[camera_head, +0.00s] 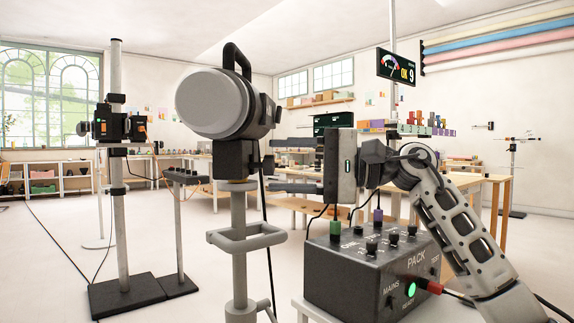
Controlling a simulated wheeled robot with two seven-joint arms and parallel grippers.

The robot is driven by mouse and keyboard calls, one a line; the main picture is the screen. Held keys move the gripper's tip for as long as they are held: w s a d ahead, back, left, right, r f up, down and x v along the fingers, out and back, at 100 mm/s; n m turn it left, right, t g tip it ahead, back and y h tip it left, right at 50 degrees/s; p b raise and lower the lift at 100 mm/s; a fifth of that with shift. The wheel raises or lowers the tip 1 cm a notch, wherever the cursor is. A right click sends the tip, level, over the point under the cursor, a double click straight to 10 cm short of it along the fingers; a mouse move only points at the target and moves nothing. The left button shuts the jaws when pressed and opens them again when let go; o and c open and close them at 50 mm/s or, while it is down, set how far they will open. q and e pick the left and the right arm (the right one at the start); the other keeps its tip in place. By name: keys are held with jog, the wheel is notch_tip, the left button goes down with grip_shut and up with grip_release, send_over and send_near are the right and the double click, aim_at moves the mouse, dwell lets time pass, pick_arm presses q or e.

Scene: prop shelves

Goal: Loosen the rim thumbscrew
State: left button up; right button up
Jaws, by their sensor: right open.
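A lamp head (225,103) with a large round grey front and a black top handle sits on a grey stand (239,245) left of centre. A dark bracket block (235,158) joins the head to the stand. I cannot make out the rim thumbscrew clearly; small dark fittings show at the head's right side. My right gripper (285,165) comes in from the right, its dark fingers spread apart and pointing left. It looks empty, just right of the bracket in the picture; the depth gap is unclear. My left gripper is out of view.
A black power pack (372,272) with knobs, plugs and cables stands below my right gripper on a light stand. A second post with a device (118,125) stands on the left. Workbenches line the back. Cables cross the floor; open floor lies between.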

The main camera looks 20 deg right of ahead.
pick_arm(q)
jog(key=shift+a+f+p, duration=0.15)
jog(key=shift+p, duration=0.3)
pick_arm(e)
jog(key=v, duration=1.5)
jog(key=shift+d, duration=0.4)
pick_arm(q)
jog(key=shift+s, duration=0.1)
pick_arm(e)
jog(key=shift+s, duration=0.15)
